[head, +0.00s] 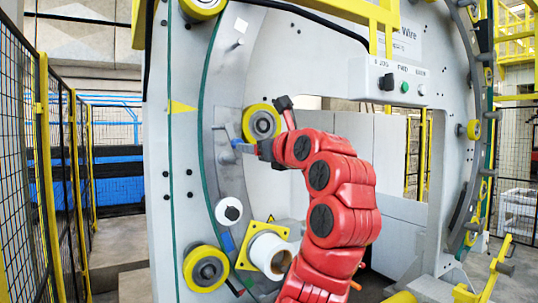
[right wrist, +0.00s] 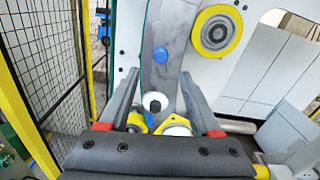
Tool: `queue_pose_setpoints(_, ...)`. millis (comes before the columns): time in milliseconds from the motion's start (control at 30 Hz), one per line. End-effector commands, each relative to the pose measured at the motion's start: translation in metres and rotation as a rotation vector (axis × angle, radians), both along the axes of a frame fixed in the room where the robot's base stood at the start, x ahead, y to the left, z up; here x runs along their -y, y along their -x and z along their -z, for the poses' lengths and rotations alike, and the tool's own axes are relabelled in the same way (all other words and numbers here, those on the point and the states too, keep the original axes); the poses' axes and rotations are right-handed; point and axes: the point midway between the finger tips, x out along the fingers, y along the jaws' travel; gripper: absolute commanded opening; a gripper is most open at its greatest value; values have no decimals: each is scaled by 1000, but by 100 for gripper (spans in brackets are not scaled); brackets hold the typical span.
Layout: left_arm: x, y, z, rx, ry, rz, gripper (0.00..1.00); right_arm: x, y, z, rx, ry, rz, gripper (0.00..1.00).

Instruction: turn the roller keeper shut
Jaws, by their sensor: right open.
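The roller keeper appears to be the small grey lever with a blue knob (head: 241,146) beside the upper yellow roller (head: 251,121) on the grey ring. The blue knob also shows in the right wrist view (right wrist: 160,54), ahead of and between my fingertips. The yellow roller is up and to the right there (right wrist: 217,31). My right gripper (head: 273,127), on the red arm, is close to the roller and knob. Its jaws are open in the wrist view (right wrist: 160,76), with nothing visible gripped. Whether a finger touches the knob cannot be told. My left gripper is out of view.
A white wrap roll (head: 270,252) on a yellow plate and a lower yellow roller (head: 207,268) sit below. A white disc (head: 229,211) is on the ring. A control box (head: 388,80) hangs at upper right. A mesh fence (head: 25,160) stands at left.

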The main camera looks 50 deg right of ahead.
Motion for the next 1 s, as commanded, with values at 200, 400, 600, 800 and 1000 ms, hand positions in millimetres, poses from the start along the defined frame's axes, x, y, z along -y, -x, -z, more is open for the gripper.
queue_pose_setpoints(200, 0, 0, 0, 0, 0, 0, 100, -12, 42, -2, 3, 1, 5, 64)
queue_pose_setpoints(400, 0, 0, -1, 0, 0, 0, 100, -18, 57, -1, 0, 1, 2, 64)
queue_pose_setpoints(600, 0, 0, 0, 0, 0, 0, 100, -19, 57, 0, -1, 0, 0, 64)
queue_pose_setpoints(800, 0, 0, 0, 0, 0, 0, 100, -18, 57, 0, 0, 0, 0, 64)
queue_pose_setpoints(1000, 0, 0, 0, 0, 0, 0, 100, -18, 56, 0, -1, 2, 0, 64)
